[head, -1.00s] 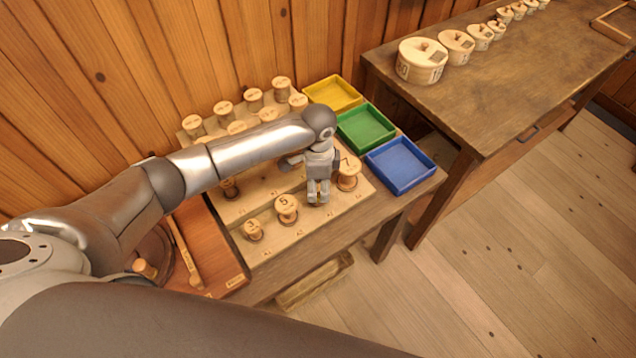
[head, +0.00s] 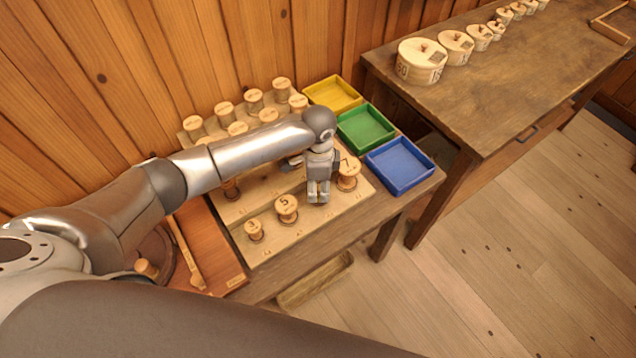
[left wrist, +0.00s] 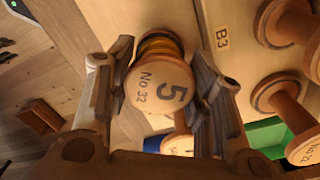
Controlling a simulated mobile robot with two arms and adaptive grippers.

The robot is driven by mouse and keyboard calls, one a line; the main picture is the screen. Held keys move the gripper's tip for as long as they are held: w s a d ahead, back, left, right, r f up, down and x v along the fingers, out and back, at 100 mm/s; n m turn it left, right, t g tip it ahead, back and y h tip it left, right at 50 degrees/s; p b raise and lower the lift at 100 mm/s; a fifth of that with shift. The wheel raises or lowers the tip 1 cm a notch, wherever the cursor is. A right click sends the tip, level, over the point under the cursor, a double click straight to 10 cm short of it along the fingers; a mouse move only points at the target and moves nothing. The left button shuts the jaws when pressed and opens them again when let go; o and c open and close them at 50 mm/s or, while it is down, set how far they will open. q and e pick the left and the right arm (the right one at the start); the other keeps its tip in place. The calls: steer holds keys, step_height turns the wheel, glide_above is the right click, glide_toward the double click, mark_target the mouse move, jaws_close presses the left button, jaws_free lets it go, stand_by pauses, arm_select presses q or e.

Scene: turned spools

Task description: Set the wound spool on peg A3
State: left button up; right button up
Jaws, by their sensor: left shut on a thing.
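My left gripper (head: 318,198) is over the front of the stepped peg board (head: 322,218), between the spool marked 5 (head: 286,207) and the spool marked 7 (head: 347,172). In the left wrist view its fingers (left wrist: 166,95) are shut on the wound spool (left wrist: 162,84), one on each side. Peg A3 cannot be made out, nor whether the spool touches a peg. A label B3 (left wrist: 222,37) shows in the left wrist view. My right gripper is out of view.
A smaller spool (head: 254,230) stands front left, and several spools fill the back rows (head: 254,98). Yellow (head: 334,91), green (head: 366,126) and blue (head: 400,164) trays lie right of the board. A second table (head: 470,105) holds round lidded boxes.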

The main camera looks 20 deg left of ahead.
mark_target(318, 183)
arm_select(q)
steer(key=shift+p, duration=0.4)
steer(key=shift+f+b, duration=0.35)
steer(key=shift+f, duration=0.25)
stand_by(0.4)
steer(key=o, duration=0.7)
steer(key=shift+r, duration=0.15)
step_height(318, 183, up, 8)
steer(key=p, duration=0.9)
steer(key=shift+r, duration=0.15)
steer(key=shift+r+p, duration=0.3)
steer(key=shift+r, duration=0.9)
